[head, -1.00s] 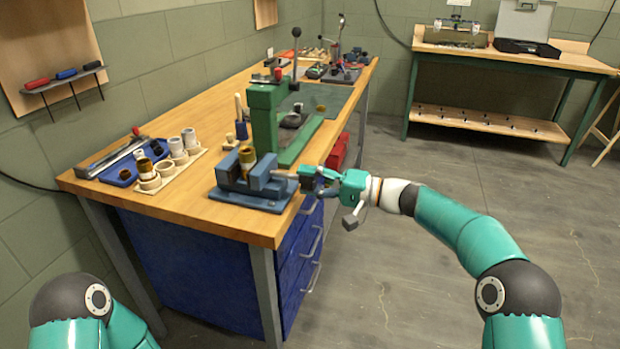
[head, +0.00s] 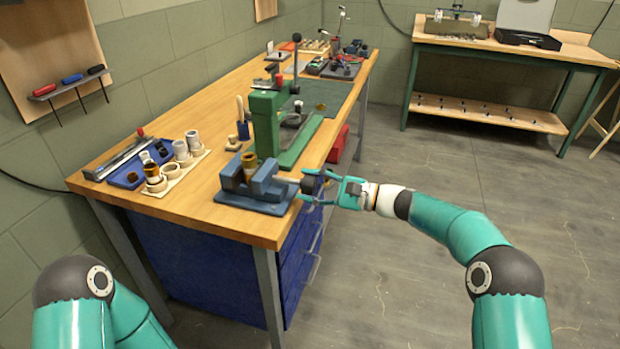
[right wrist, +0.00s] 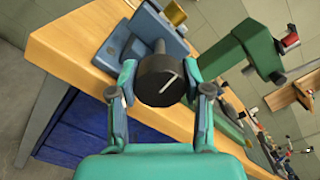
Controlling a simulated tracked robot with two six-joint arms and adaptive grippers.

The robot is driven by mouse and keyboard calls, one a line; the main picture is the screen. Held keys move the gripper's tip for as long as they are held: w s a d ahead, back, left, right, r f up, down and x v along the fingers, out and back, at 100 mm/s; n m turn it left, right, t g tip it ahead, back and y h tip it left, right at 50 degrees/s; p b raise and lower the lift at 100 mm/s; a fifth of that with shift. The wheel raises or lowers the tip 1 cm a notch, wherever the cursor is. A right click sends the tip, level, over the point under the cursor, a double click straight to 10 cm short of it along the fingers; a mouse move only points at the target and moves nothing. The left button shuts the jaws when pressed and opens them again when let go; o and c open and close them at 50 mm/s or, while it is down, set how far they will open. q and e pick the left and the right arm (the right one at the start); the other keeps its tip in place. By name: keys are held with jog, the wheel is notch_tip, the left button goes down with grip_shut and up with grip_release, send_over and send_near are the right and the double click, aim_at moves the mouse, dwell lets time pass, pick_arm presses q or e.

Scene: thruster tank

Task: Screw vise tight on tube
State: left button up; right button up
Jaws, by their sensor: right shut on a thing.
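The blue vise (head: 257,187) stands at the front edge of the wooden workbench; it also shows in the right wrist view (right wrist: 140,42). A brass-coloured tube (head: 249,164) stands upright between its jaws, and part of it shows at the top of the right wrist view (right wrist: 174,12). I cannot tell how tightly the jaws press on it. The dark round vise knob (right wrist: 160,80) with a white line sits on the end of the screw. My right gripper (head: 307,186) is shut on this knob, one finger on each side. My left gripper is out of view; only my left arm shows.
A green press (head: 266,122) stands just behind the vise. A cream rack (head: 183,172) with white and brown cups and a blue tray (head: 135,172) lie to the left. A red box (head: 338,143) is by the bench's right side. Floor to the right is clear.

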jog(key=m+p, duration=0.1)
jog(key=m, duration=0.2)
jog(key=shift+d+p, duration=0.1)
jog(key=shift+p, duration=0.3)
jog(key=shift+f+m+p, duration=0.15)
jog(key=shift+m+p, duration=0.2)
jog(key=shift+m, duration=0.45)
jog(key=shift+f, duration=0.1)
jog(key=o, duration=1.2)
jog(key=shift+w, duration=0.1)
jog(key=v, duration=1.2)
